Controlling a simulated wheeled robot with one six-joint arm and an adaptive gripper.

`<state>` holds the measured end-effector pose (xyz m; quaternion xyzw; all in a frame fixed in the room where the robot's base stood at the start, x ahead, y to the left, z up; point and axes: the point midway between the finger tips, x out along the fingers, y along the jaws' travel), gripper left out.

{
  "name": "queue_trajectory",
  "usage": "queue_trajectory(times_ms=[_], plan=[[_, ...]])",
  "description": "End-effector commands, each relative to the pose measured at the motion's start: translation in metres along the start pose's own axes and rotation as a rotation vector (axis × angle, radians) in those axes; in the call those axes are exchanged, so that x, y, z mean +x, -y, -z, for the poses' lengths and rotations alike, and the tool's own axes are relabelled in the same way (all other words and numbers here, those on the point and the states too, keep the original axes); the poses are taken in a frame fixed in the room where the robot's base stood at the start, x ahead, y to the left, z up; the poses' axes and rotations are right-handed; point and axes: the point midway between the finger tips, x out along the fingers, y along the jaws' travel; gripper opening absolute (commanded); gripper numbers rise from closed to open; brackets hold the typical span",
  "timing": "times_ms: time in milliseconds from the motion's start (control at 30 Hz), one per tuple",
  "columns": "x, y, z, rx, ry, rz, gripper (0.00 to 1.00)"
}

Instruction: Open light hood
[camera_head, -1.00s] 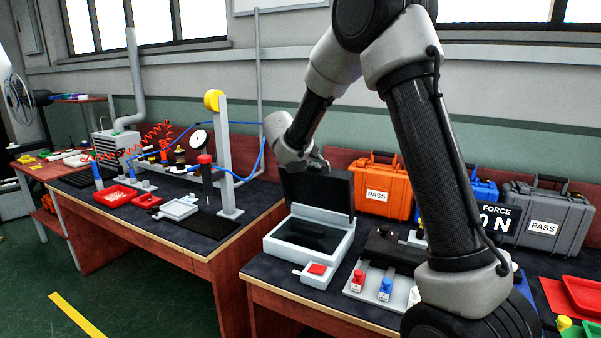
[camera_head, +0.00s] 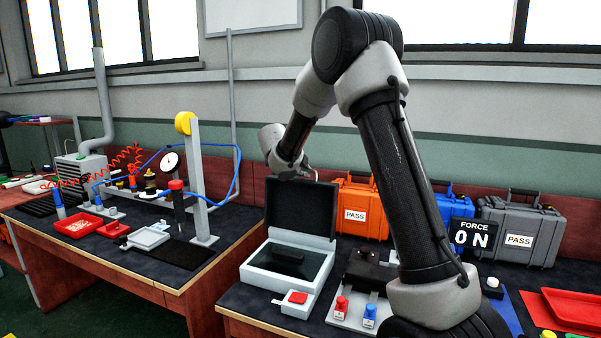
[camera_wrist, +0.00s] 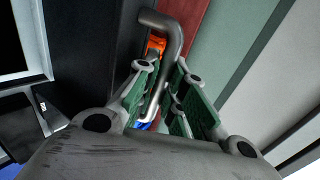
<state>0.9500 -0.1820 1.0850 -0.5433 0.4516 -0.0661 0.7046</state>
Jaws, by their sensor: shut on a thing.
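The light hood (camera_head: 301,208) is a black lid at the back of a light grey box (camera_head: 252,277). It stands raised, nearly upright, with the dark inside of the box uncovered. My gripper (camera_head: 293,172) is at the hood's top edge, its fingertips largely hidden in the head view. In the wrist view, my gripper (camera_wrist: 168,100) has its green-padded fingers closed around a bent grey handle (camera_wrist: 172,35). The hood's dark panel (camera_wrist: 98,45) shows left of the handle.
A small white unit with a red button (camera_head: 297,298) stands before the box. Right of it are a fixture with red and blue knobs (camera_head: 369,313), an orange case (camera_head: 362,200), a grey case (camera_head: 535,220) and a FORCE display (camera_head: 473,237). My arm hides part of the bench.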

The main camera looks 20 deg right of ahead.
Motion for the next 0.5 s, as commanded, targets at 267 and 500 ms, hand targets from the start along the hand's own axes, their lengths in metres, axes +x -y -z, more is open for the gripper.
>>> queue_trajectory(times_ms=[267, 500], plan=[[-0.0005, 0.0012, 0.0001, 0.006, 0.0, 0.002, 0.17], [-0.0003, 0.0003, 0.0, 0.002, 0.0, 0.0, 0.34]])
